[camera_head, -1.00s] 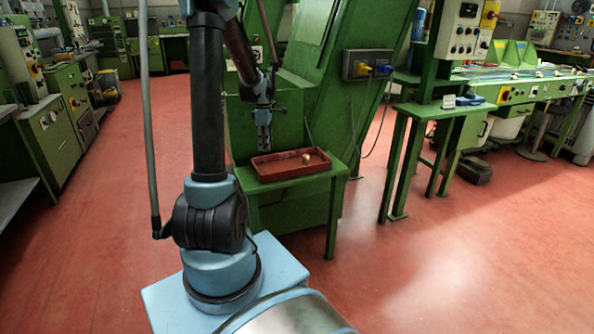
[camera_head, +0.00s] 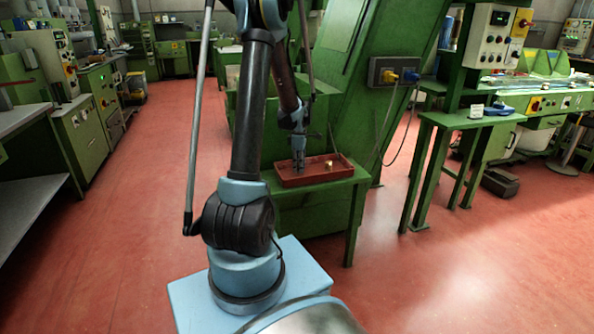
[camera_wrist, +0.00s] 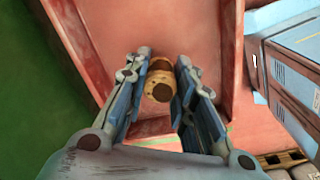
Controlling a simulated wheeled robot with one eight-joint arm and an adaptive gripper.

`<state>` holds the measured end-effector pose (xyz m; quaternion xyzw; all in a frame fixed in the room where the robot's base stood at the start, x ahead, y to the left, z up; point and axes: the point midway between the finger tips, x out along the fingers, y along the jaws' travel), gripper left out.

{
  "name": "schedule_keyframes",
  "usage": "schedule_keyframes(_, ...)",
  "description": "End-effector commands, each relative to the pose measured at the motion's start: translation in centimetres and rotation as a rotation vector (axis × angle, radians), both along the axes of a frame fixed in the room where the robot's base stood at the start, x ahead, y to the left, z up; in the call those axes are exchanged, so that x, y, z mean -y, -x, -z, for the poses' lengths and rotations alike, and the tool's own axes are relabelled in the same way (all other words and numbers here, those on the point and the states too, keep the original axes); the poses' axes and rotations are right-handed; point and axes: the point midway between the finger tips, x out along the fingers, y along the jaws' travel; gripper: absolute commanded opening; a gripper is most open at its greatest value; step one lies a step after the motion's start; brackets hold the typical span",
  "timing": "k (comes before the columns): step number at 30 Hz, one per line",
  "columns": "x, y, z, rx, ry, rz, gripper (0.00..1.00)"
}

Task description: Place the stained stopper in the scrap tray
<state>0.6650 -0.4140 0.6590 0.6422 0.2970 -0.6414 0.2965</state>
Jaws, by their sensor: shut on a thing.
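The red tray (camera_head: 318,180), a shallow rectangle with raised walls, sits on a green machine ledge in the head view. Its red floor and wall also fill much of the wrist view (camera_wrist: 205,25). My gripper (camera_head: 299,170) points down at the left part of the tray, with its tips low, at about rim height or below. In the wrist view, my gripper (camera_wrist: 163,66) is shut on a tan cork stopper (camera_wrist: 159,85) with dark brown marks on its end. I cannot tell whether this stopper touches the tray floor.
Another small pale stopper (camera_head: 328,165) stands in the right part of the tray, apart from my gripper. The sloping green machine body (camera_head: 350,90) rises close behind the tray. A green side table (camera_head: 450,120) stands to the right. Red floor is clear between them.

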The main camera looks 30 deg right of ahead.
Motion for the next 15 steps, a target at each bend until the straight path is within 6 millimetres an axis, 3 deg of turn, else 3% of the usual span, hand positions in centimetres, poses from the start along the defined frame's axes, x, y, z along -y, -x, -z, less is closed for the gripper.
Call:
schedule_keyframes(4, -0.02, 0.00, 1.43, 0.000, 0.000, 0.000, 0.15)
schedule_keyframes(14, -0.02, -0.01, 1.64, 0.000, 0.000, 0.000, 0.15)
schedule_keyframes(15, -0.02, -0.01, 1.69, 0.000, 0.000, 0.000, 0.26)
